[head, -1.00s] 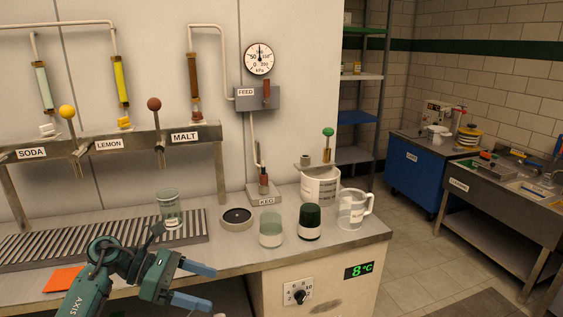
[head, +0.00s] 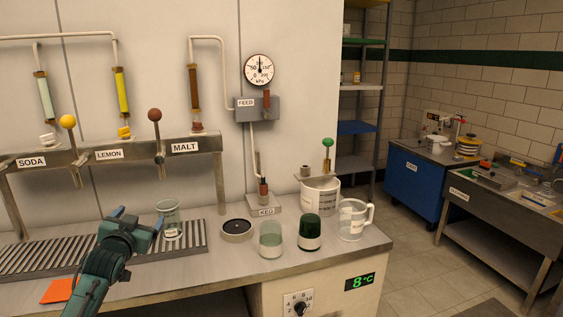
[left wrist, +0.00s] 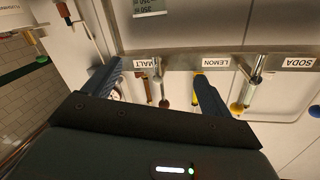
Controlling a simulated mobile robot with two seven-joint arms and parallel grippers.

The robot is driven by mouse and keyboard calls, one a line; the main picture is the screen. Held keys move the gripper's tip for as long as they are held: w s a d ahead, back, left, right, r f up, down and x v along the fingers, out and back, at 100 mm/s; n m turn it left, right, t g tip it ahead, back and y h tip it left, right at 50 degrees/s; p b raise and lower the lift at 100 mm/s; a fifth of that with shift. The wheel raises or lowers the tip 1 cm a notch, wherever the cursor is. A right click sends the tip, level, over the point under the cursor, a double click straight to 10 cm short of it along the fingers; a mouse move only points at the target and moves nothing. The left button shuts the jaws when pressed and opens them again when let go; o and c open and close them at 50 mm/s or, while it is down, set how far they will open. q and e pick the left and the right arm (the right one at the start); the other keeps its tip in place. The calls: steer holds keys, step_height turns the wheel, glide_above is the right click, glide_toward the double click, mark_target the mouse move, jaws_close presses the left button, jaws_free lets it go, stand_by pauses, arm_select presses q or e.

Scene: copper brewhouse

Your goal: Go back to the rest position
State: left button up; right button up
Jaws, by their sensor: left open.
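My left gripper (head: 138,220) is raised over the drip tray, just left of a clear glass (head: 169,222) in the head view. I cannot tell whether it touches the glass. In the left wrist view the two dark blue fingers (left wrist: 155,88) are spread apart with nothing held between them. That view is upside down and shows the MALT (left wrist: 145,63), LEMON and SODA labels of the tap rail beyond the fingers. My right gripper is not in view.
The drip tray (head: 30,257) lies along the counter, with an orange card (head: 58,291) in front. To the right stand a round dark pad (head: 237,227), a pale green glass (head: 271,240), a dark green glass (head: 309,233), a clear jug (head: 353,219) and a white bucket (head: 319,195).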

arm_select(q)
steer(key=s+d+f+m+g+h, duration=0.1)
steer(key=s+d+f+g+h, duration=0.1)
steer(key=s+d+f, duration=0.6)
steer(key=s+d+f+g+h, duration=0.1)
steer(key=s+d+f, duration=0.3)
steer(key=s+f, duration=0.65)
steer(key=s+d+f+g, duration=0.1)
steer(key=s+d+f, duration=0.1)
steer(key=s, duration=0.5)
steer(key=s+d+f+g+h, duration=0.1)
steer(key=s+d+f, duration=0.2)
steer(key=s, duration=0.4)
steer(key=s+d+f+g+h, duration=0.1)
steer(key=s+d+f, duration=0.2)
steer(key=s, duration=0.4)
steer(key=shift+d+n, duration=0.3)
steer(key=shift+d, duration=0.45)
